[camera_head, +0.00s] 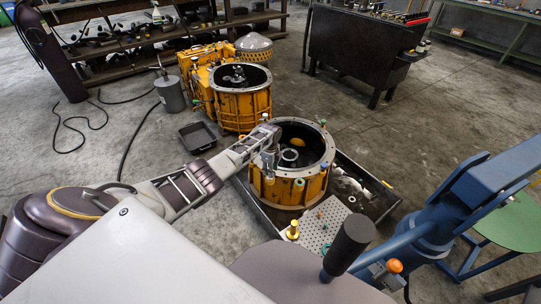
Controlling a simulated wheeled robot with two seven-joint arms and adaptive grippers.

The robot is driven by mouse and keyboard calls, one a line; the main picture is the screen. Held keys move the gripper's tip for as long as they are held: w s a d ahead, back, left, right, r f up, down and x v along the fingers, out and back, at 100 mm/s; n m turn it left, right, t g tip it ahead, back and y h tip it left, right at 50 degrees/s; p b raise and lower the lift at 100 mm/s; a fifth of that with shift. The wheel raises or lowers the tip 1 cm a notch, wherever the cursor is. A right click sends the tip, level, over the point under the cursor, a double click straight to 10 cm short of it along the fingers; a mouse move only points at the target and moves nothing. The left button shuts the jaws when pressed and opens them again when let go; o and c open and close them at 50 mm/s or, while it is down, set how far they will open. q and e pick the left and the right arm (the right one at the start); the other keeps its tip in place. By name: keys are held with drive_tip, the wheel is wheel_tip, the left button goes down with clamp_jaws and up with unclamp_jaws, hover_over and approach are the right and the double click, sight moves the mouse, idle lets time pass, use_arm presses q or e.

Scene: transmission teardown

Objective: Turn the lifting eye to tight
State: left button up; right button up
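An orange round transmission housing (290,190) stands open at the top in the middle, in a dark tray (367,193). My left arm reaches in from the left, and my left gripper (269,162) is at the left side of the housing's rim, pointing down. Its fingers are small and overlap the rim, so I cannot tell whether they are open or shut, or touch anything. Small coloured fittings sit around the rim; I cannot make out which is the lifting eye, and the gripper may hide it. My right gripper is not in view.
A second orange housing (242,105) stands behind. A blue steel frame (480,190) and a black handle (348,245) fill the right front. A perforated plate (322,226) holds a yellow part (292,231). A small black tray (197,137) lies on the floor at left.

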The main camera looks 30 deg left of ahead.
use_arm(q)
wheel_tip(320, 180, up, 11)
idle(0.8)
drive_tip(key=shift+f, duration=0.15)
idle(0.3)
